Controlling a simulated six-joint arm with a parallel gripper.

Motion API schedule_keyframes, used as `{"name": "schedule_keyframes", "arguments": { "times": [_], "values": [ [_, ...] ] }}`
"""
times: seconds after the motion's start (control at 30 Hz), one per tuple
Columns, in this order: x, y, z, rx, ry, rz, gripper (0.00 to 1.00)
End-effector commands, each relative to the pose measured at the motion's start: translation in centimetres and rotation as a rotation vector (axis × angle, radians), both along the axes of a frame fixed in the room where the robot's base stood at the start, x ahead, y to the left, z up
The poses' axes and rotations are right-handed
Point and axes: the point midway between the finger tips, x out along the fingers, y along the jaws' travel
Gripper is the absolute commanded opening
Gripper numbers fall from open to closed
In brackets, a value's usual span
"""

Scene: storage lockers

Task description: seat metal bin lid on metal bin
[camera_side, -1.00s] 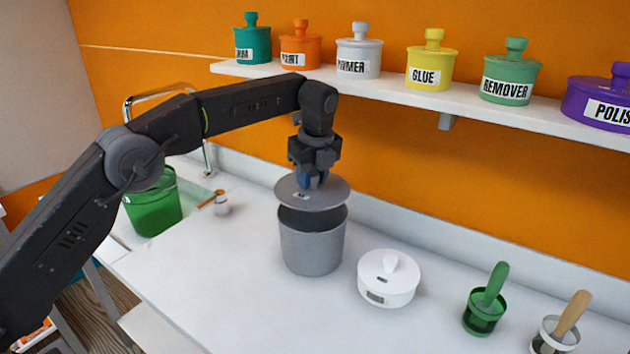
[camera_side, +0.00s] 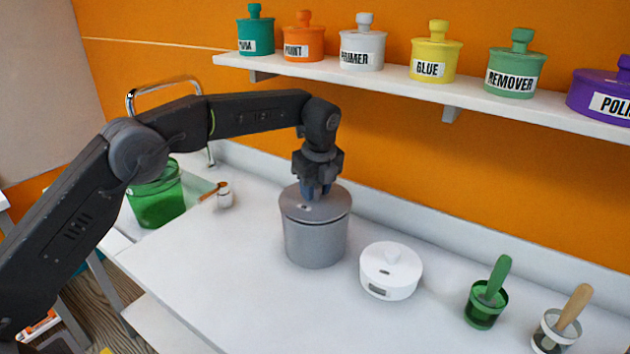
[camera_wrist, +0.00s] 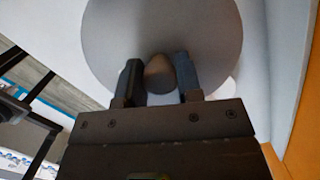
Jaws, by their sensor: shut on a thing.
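The grey metal bin (camera_side: 315,244) stands upright on the white counter. The lid hides the bin's rim and inside.
A white lidded pot (camera_side: 391,275) stands close to the right of the bin. Two cups with handled tools, one green (camera_side: 484,302), stand farther right. A green bucket (camera_side: 157,203) is at left. A shelf (camera_side: 400,83) of labelled pots runs above the counter.

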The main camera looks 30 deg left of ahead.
Motion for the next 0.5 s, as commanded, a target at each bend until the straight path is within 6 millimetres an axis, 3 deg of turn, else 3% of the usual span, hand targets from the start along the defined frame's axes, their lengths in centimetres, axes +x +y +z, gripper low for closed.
{"name": "schedule_keyframes", "arguments": {
  "times": [0.43, 0.47, 0.5],
  "values": [
    [0.0, 0.0, -0.4, 0.0, 0.0, 0.0, 0.07],
    [0.0, 0.0, -0.4, 0.0, 0.0, 0.0, 0.36],
    [0.0, 0.0, -0.4, 0.0, 0.0, 0.0, 0.39]
  ]
}}
